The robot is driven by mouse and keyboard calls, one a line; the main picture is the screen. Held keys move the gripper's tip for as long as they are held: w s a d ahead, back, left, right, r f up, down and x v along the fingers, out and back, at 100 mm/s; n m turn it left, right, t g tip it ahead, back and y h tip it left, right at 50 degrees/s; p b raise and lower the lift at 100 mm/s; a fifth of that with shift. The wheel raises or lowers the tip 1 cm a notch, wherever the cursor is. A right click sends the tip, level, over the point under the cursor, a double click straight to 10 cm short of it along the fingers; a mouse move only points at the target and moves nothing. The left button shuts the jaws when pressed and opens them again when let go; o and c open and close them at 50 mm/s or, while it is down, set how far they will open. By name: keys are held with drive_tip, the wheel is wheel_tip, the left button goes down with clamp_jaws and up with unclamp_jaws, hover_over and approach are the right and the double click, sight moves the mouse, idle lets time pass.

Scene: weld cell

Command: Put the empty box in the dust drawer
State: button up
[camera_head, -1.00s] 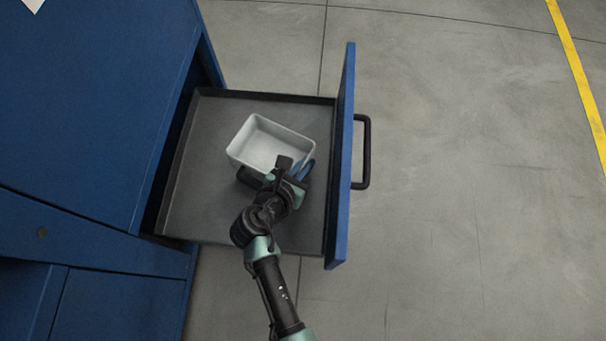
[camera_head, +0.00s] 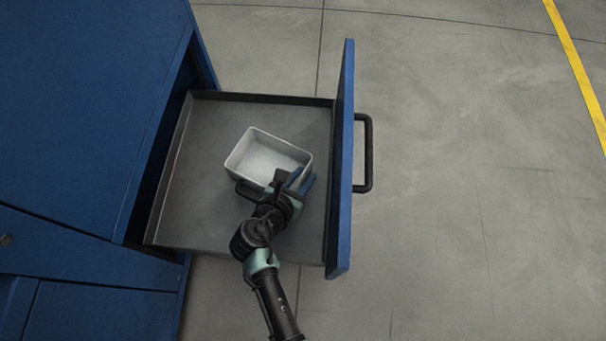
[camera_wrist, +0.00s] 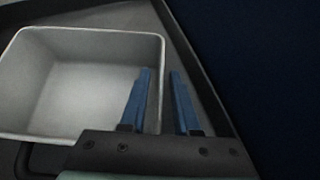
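The empty box (camera_head: 262,144) is a pale, open-topped rectangular tray, nearly level inside the pulled-out dust drawer (camera_head: 215,120). It seems to rest on the drawer's grey floor; its underside is hidden. In the wrist view the box (camera_wrist: 60,90) shows a bare inside. My gripper (camera_head: 300,180) is at the box's near right corner. In the wrist view its blue fingers (camera_wrist: 160,75) stand apart, one on the inner side of the box's right wall and one outside it, with visible gaps. A dark loop (camera_wrist: 25,155) shows beside the box.
The drawer's blue front (camera_head: 342,160) with its black handle (camera_head: 365,150) stands just right of my gripper. The blue cabinet (camera_head: 80,110) is at the left. Drawer floor is free around the box. Open concrete floor (camera_head: 470,170) lies to the right.

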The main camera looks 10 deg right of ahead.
drive_tip(key=shift+s+a+r+p, duration=0.15)
drive_tip(key=shift+s+r+p, duration=0.05)
drive_tip(key=shift+r+p, duration=0.15)
drive_tip(key=p+v, duration=0.6)
drive_tip(key=v, duration=0.5)
drive_tip(key=shift+p, duration=0.35)
drive_tip(key=shift+a+r, duration=0.1)
